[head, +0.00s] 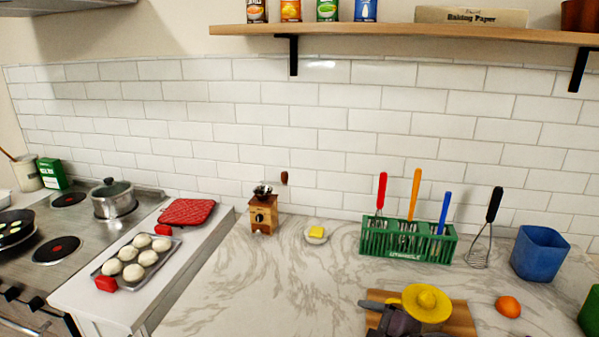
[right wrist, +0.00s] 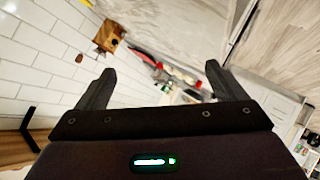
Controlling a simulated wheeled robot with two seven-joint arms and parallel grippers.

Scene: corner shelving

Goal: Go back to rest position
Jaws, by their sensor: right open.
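My right gripper (head: 370,318) shows at the bottom of the head view, over the wooden board, its fingers toward the left. In the right wrist view its two fingers (right wrist: 157,80) are spread wide with nothing between them. A yellow, hat-shaped thing, perhaps a juicer (head: 427,303), is beside the gripper over the wooden board (head: 461,320). I cannot tell whether the gripper touches the board. My left gripper is in neither view.
A green rack (head: 408,241) with utensils, a whisk (head: 484,228), a blue container (head: 540,253) and an orange fruit (head: 508,306) stand right. A wooden grinder (head: 264,214) and a small dish with yellow food (head: 316,234) stand back. The counter's left-middle is clear. A shelf (head: 400,34) juts above.

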